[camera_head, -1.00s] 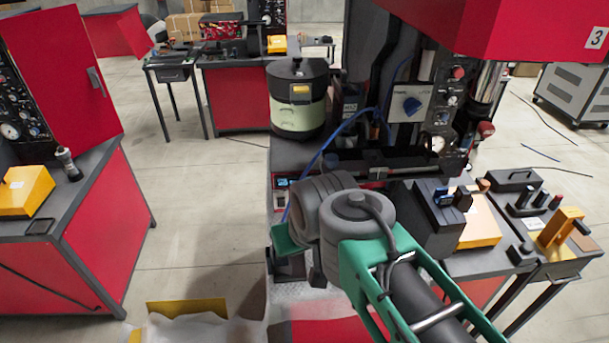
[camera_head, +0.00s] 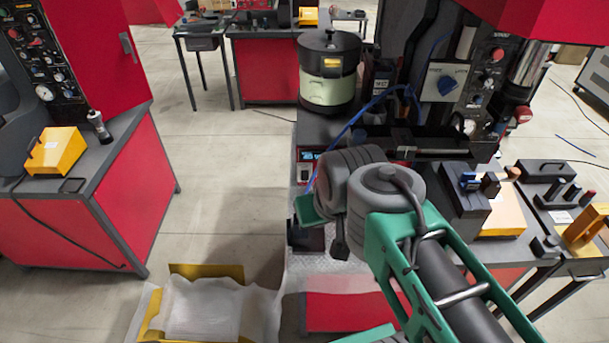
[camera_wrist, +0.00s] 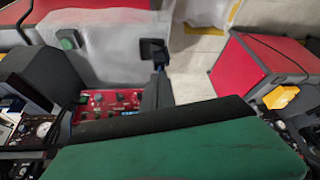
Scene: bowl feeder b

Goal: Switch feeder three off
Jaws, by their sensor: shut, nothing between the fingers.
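The machine whose red hood (camera_head: 545,20) bore a 3 a second ago stands ahead. My arm hides part of the panel.
A dark box with a green button (camera_wrist: 67,40) is near my gripper. A yellow crate with white lining (camera_head: 207,303) is on the floor. A red-sided bench (camera_head: 85,215) stands left; a side table with tools (camera_head: 560,215) stands right.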

